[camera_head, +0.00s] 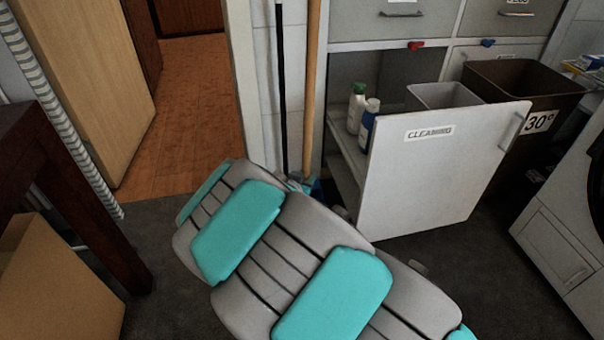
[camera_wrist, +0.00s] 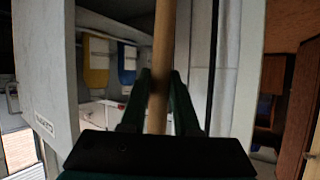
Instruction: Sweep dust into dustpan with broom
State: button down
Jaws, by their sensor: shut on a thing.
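A wooden broom handle (camera_head: 311,85) stands upright against the wall beside the doorway in the head view. It also runs through the middle of the wrist view (camera_wrist: 164,45). My gripper (camera_wrist: 160,82) is shut on this handle, with a dark finger on each side. A thin dark pole (camera_head: 281,90) stands just left of the handle. A small blue part (camera_head: 316,190) shows at the foot of the poles; I cannot tell whether it is broom or dustpan. I see no dust.
An open white cabinet door (camera_head: 430,180) marked "CLEANING" stands right of the broom, with bottles (camera_head: 357,108) on the shelf behind. A brown bin (camera_head: 520,85) and a white machine (camera_head: 570,220) are at right. A cardboard box (camera_head: 60,285) and dark table (camera_head: 75,190) are at left.

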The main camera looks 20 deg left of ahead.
jog(key=s+d+b, duration=0.2)
jog(key=s+d, duration=0.1)
jog(key=s, duration=0.3)
jog(key=shift+d, duration=0.25)
